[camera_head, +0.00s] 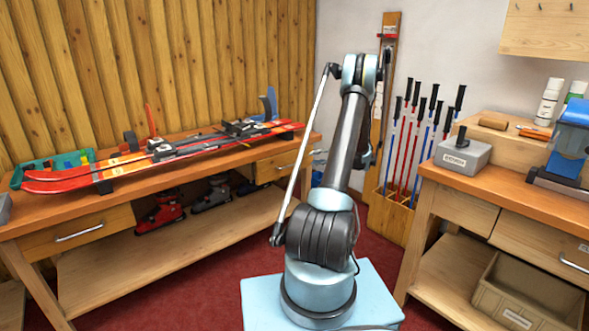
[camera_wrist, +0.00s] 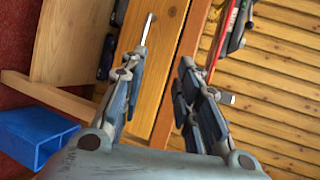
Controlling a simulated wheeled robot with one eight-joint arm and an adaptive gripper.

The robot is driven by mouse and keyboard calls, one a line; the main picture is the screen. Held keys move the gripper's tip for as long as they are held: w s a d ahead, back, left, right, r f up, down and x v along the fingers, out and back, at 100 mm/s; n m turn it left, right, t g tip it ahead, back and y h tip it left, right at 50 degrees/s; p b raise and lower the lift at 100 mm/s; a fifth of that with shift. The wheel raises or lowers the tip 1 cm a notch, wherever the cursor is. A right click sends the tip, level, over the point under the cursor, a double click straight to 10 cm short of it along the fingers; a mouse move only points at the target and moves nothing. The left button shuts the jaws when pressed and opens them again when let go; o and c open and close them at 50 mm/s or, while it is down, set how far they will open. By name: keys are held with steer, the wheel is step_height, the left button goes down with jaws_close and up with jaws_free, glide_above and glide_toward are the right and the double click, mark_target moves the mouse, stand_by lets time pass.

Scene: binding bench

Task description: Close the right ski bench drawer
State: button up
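The ski bench (camera_head: 218,153) stands along the plank wall. Its right drawer (camera_head: 272,171) is at the bench's right end, with its front partly hidden by my arm in the head view. I cannot tell from there how far it stands out. The wrist view is turned sideways and shows the drawer front (camera_wrist: 153,75) with its bar handle (camera_wrist: 147,29). My gripper (camera_wrist: 161,66) is open and empty, its two fingers spread in front of the drawer's wood. I cannot tell whether a finger touches it. In the head view my gripper is hidden behind the arm.
Red skis (camera_head: 75,178) lie on the bench top. The left drawer (camera_head: 75,237) has its own handle. Boots (camera_head: 160,212) stand on the lower shelf. A blue bin (camera_wrist: 28,137) is near the drawer. A pole rack (camera_head: 390,213) and second bench (camera_head: 510,190) stand right.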

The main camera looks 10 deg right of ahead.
steer(key=d+f+t, duration=0.1)
steer(key=d+f, duration=0.3)
steer(key=f, duration=0.2)
steer(key=r+x, duration=0.1)
steer(key=x, duration=1.6)
steer(key=shift+w+r+m+y, duration=0.3)
steer(key=shift+w+m+y, duration=0.1)
steer(key=shift+a, duration=0.1)
jaws_close()
